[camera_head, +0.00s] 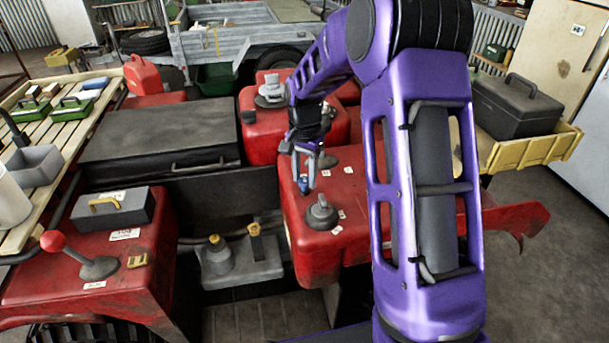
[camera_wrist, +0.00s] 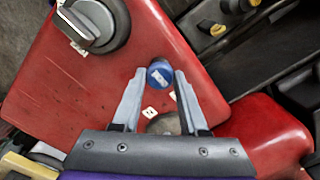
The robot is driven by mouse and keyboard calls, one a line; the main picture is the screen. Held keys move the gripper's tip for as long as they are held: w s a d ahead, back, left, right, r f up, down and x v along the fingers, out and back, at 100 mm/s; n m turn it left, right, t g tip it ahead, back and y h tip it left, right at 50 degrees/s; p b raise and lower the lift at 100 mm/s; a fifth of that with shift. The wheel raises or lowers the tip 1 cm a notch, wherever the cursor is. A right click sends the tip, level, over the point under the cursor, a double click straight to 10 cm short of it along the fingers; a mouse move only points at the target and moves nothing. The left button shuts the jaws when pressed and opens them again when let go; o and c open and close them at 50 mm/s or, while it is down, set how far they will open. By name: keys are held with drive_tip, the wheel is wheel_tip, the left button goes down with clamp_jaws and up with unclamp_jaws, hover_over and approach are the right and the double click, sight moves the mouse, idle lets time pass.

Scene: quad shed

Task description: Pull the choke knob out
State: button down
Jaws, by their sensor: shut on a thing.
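The choke knob, a small round blue knob with a pale mark on its face (camera_wrist: 160,72), stands on the red panel (camera_wrist: 75,90). In the head view a bit of the blue knob (camera_head: 303,186) shows below my gripper (camera_head: 305,178). In the wrist view my gripper (camera_wrist: 160,78) is shut on the knob, one finger on each side. How far the knob stands out from the panel cannot be told.
A grey rotary knob (camera_head: 322,214) sits on the red panel in front of my gripper. Another grey round part (camera_wrist: 165,124) is partly hidden under my gripper. A yellow-capped grey unit (camera_head: 240,262) stands lower left.

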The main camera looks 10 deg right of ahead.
sight(304, 180)
drive_tip(key=shift+r, duration=0.1)
wheel_tip(304, 180, up, 3)
drive_tip(key=shift+f+p, duration=0.2)
drive_tip(key=shift+p, duration=0.75)
drive_tip(key=shift+f, duration=0.1)
drive_tip(key=shift+c, duration=2.1)
unclamp_jaws()
wheel_tip(304, 180, up, 18)
drive_tip(key=p, duration=0.2)
drive_tip(key=shift+f, duration=0.25)
